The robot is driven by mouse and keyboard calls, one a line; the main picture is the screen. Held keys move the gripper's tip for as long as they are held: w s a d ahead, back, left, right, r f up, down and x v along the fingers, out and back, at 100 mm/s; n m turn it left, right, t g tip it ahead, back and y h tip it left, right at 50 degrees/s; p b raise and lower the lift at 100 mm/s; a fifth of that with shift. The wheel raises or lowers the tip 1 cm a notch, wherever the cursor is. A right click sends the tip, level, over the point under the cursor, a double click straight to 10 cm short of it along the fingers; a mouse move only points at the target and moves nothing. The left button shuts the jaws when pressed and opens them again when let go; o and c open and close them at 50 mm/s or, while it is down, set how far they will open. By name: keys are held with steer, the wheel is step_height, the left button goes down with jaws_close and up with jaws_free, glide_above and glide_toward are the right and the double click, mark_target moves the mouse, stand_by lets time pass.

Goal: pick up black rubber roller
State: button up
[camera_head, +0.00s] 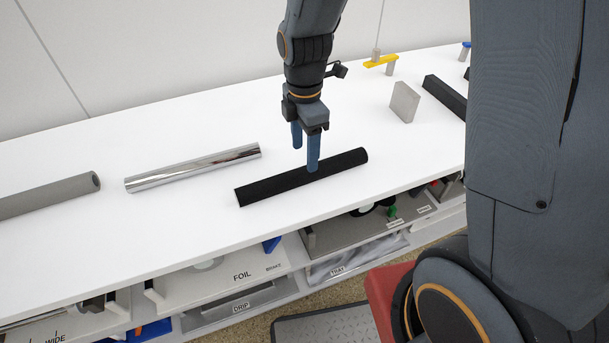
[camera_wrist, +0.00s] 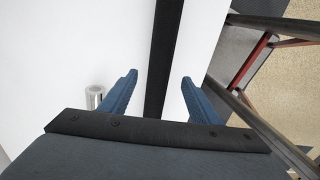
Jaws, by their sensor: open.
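The black rubber roller (camera_head: 270,187) lies on the white table near its front edge, set at a slant. It also shows in the wrist view (camera_wrist: 165,50) as a dark bar running between the fingers. My gripper (camera_head: 305,152) is above the roller with its blue fingers apart. In the wrist view my gripper (camera_wrist: 160,82) has one finger on each side of the roller, with gaps to both. One finger overlaps the roller in the head view. I cannot tell how far the fingertips are above the table.
A shiny chrome roller (camera_head: 195,167) lies to the left, with a grey roller (camera_head: 50,195) beyond it. A grey block (camera_head: 404,102), a black bar (camera_head: 446,96) and a yellow part (camera_head: 381,61) are at the right. Labelled shelf trays (camera_head: 230,275) sit below the table edge.

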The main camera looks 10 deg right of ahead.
mark_target(304, 169)
steer(key=shift+f+p, duration=0.85)
steer(key=shift+f, duration=2.7)
jaws_close()
steer(key=shift+r, duration=0.1)
